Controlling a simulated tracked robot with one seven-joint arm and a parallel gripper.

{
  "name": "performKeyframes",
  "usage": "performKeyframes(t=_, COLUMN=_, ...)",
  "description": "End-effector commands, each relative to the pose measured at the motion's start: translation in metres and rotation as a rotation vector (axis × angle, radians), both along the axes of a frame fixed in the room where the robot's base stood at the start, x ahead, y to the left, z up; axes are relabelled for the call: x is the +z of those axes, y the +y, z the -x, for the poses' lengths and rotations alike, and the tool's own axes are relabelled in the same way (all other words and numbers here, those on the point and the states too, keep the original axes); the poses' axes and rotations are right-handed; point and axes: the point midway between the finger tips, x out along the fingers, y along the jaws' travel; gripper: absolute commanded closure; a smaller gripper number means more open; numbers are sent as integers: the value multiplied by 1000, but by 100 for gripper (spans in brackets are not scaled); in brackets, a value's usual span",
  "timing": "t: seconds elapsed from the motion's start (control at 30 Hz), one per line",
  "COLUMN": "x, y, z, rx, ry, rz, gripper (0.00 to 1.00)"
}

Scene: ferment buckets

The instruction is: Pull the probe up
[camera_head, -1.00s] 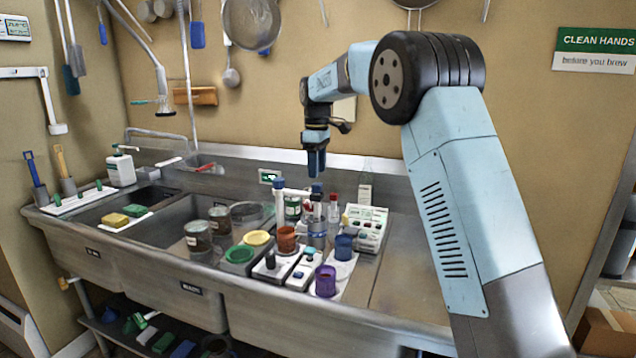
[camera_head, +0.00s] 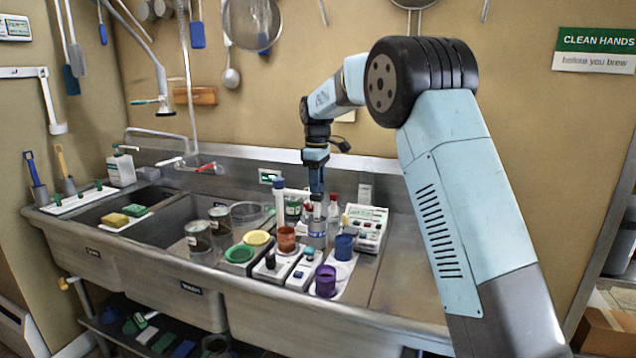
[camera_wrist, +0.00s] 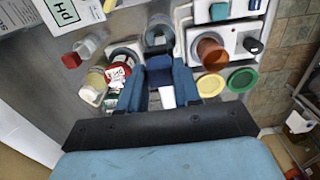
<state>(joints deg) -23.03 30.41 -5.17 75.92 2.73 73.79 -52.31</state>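The probe's blue top (camera_wrist: 159,68) shows between the two blue fingers of my gripper (camera_wrist: 160,78) in the wrist view. In the head view my gripper (camera_head: 316,190) points straight down over the probe and hides most of it. The fingers look spread, one on each side of the top. I cannot make out firm contact. Below them stands a clear jar with blue markings (camera_head: 317,230), also in the wrist view (camera_wrist: 158,32). The probe's lower end is hidden. The white pH meter (camera_head: 366,226) stands to the right of the jar.
A white post (camera_head: 279,204) with a blue top stands close at the left of my gripper. Small bottles (camera_head: 333,207) stand behind. Orange (camera_head: 287,240), blue (camera_head: 343,247) and purple (camera_head: 325,281) cups stand in front. The counter to the right is clear.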

Motion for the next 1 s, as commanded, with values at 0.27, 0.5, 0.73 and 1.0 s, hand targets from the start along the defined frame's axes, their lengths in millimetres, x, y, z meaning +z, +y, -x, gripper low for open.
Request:
performKeyframes(t=0.27, x=0, y=0, z=0, rx=0, ry=0, rz=0, gripper=94)
performKeyframes(t=0.5, x=0, y=-1, z=0, rx=-1, ry=0, rz=0, gripper=100)
performKeyframes(t=0.73, x=10, y=-1, z=-1, rx=-1, ry=-1, rz=-1, gripper=100)
performKeyframes(t=1.0, x=56, y=-1, z=-1, rx=-1, ry=-3, rz=-1, gripper=100)
